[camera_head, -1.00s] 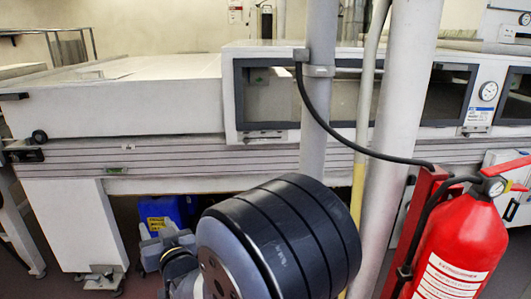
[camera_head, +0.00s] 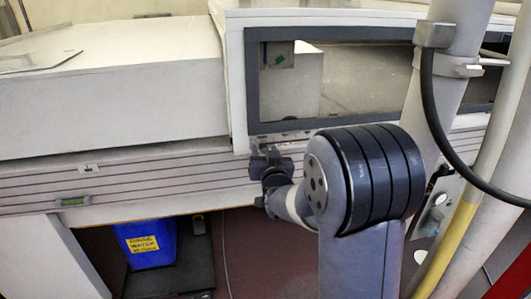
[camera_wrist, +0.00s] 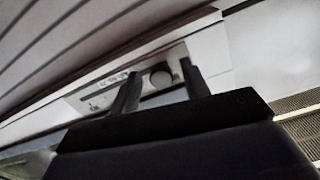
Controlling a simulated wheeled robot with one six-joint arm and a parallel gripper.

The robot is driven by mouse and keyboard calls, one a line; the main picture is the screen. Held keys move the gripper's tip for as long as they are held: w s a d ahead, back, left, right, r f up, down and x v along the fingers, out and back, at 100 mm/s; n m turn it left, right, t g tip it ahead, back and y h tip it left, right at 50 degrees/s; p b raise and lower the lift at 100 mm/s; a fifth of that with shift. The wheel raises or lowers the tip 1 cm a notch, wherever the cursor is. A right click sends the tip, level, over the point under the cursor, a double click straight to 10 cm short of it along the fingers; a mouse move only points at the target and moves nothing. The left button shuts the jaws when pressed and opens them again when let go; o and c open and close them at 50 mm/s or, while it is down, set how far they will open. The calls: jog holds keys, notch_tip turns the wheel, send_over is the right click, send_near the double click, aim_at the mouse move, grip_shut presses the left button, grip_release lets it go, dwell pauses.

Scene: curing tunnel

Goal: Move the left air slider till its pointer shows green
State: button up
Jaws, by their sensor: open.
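The left air slider's pale plate (camera_head: 280,138) is on the tunnel's front, under the left end of the dark-framed window.
The dark-framed window (camera_head: 335,130) lies above the plate, and a ribbed rail (camera_head: 140,175) runs along the front. A grey post (camera_head: 445,85), black hose (camera_head: 428,105) and yellow-grey pipe (camera_head: 455,235) stand close on the right. A blue container (camera_head: 150,255) is underneath.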

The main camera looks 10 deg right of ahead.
jog(key=shift+c, duration=0.2)
grip_shut()
dwell(0.3)
